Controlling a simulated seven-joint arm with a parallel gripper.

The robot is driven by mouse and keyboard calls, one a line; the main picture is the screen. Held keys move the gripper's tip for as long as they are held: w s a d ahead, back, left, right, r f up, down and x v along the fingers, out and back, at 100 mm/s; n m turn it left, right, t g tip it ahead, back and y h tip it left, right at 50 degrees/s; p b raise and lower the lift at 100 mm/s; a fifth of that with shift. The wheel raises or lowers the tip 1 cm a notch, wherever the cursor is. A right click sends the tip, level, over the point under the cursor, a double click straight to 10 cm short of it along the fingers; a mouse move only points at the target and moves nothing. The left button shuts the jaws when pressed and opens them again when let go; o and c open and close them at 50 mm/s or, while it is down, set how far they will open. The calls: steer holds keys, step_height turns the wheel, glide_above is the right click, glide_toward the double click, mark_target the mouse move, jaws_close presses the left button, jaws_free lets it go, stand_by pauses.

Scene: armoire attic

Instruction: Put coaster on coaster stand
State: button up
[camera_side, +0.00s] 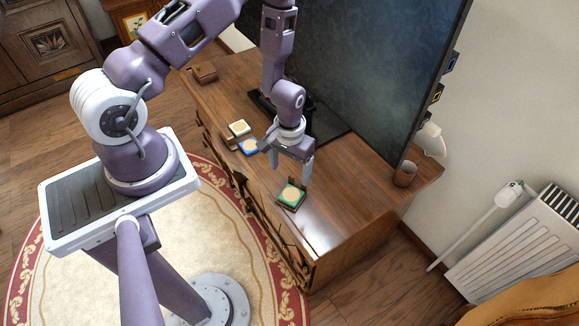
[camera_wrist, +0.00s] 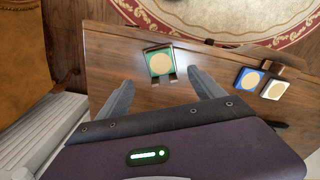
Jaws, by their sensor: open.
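A green coaster with a tan disc (camera_side: 291,195) lies in a small dark wooden coaster stand (camera_side: 290,207) near the cabinet's front edge. In the wrist view the green coaster (camera_wrist: 160,62) lies flat, framed by the stand (camera_wrist: 147,48). A blue coaster (camera_side: 248,147) and a white coaster (camera_side: 239,127) lie side by side to the left; the wrist view shows the blue one (camera_wrist: 248,80) and the white one (camera_wrist: 275,89) at right. My gripper (camera_side: 287,160) is open and empty above the cabinet top, and its fingertips (camera_wrist: 160,77) are apart on either side of the stand in the wrist view.
A large dark screen (camera_side: 350,70) stands behind my gripper on the wooden cabinet (camera_side: 345,205). A brown cup (camera_side: 404,174) is at the right end and a small brown box (camera_side: 204,72) at the far left. The top right of the stand is clear.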

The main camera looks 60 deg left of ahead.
steer(key=d+r+m+t, duration=0.3)
steer(key=r, duration=2.5)
steer(key=s+d+r+m+t, duration=0.1)
steer(key=s+r+m+t, duration=0.1)
steer(key=s+r, duration=0.9)
steer(key=s, duration=0.4)
steer(key=shift+s+r+t, duration=0.3)
steer(key=shift+s+r, duration=0.1)
